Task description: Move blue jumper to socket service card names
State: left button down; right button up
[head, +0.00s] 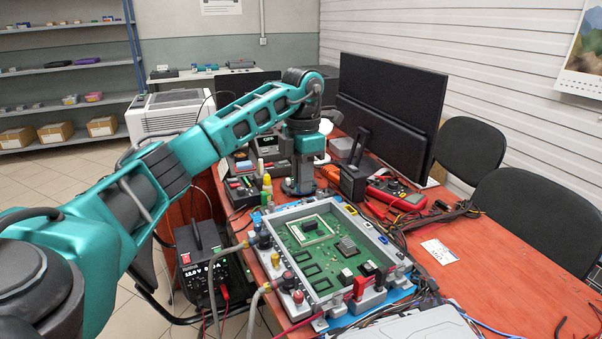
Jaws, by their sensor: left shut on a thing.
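My left gripper (299,187) points down at the far left edge of a grey framed unit with a green circuit board (318,240). I cannot pick out a blue jumper for certain. Sockets and coloured caps line the frame's left side, including a yellow cap (275,259) and a red cap (298,296). A red jumper (360,287) sits at the near right side. A small white card (437,251) lies on the table right of the unit; its print is unreadable. My right gripper is out of view.
The red-orange table (490,270) is fairly clear on the right. Loose cables lie right of the unit. A red multimeter (396,194), a black monitor (389,110) and small bottles (267,186) stand behind. Grey hoses (254,303) hang at the near left. A silver case (410,327) is in front.

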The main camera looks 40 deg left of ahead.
pick_arm(q)
jog(key=b, duration=0.2)
send_near(321, 286)
jog(key=shift+a, duration=0.1)
jog(key=shift+f+b, duration=0.6)
jog(key=shift+f, duration=0.45)
jog(key=shift+f+b, duration=0.6)
jog(key=shift+f, duration=0.15)
jog(key=shift+f+b, duration=0.3)
jog(key=shift+f, duration=0.25)
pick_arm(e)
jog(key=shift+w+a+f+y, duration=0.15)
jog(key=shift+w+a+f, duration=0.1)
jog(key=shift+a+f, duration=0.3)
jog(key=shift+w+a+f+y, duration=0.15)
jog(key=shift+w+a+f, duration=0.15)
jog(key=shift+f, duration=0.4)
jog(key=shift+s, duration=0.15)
pick_arm(q)
jog(key=shift+f, duration=0.5)
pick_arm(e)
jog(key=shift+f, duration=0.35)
pick_arm(q)
jog(key=shift+f, duration=0.25)
